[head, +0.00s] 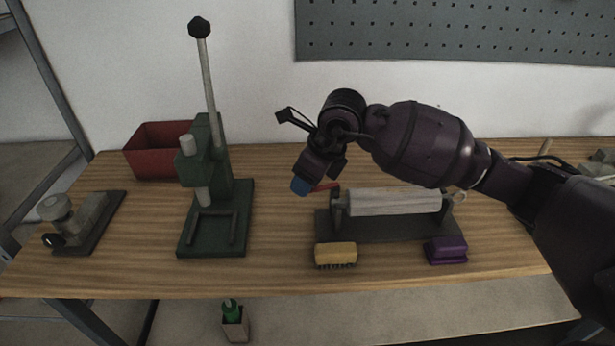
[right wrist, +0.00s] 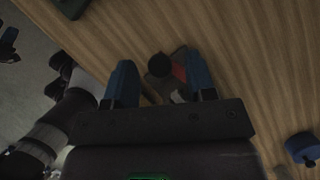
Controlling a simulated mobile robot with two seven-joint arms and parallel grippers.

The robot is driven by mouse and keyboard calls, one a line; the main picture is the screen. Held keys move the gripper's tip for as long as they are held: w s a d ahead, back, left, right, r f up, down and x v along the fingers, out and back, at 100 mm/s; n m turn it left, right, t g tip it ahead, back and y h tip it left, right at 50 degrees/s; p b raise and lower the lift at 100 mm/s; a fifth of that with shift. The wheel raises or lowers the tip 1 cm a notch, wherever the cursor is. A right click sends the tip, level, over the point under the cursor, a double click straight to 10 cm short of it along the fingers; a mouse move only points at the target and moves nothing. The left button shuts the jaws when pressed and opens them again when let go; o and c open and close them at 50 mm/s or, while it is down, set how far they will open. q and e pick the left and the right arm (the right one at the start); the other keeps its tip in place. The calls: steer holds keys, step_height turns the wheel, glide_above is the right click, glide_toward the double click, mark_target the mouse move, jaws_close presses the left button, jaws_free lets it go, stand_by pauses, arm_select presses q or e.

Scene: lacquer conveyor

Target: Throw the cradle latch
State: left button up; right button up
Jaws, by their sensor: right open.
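The cradle (head: 390,226) is a dark base on the bench with uprights holding a pale roller (head: 395,202). A red latch lever (head: 327,187) shows at its left end. My right gripper (head: 301,186) comes in from the right and points down, its blue fingertips just left of the red lever. In the right wrist view my right gripper (right wrist: 161,80) is open. The red latch (right wrist: 179,70) and a dark round knob (right wrist: 160,66) lie between the fingertips in that picture, apart from both. Depth between fingers and latch is hard to judge.
A yellow brush (head: 335,254) and a purple block (head: 446,250) lie in front of the cradle. A green lever press (head: 215,220) stands left, with a red bin (head: 152,150) behind it. Bare wood lies between press and cradle.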

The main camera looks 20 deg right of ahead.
arm_select(q)
steer(key=shift+f, duration=0.1)
arm_select(e)
steer(key=shift+c, duration=0.7)
jaws_close()
arm_select(q)
steer(key=shift+s+f, duration=0.25)
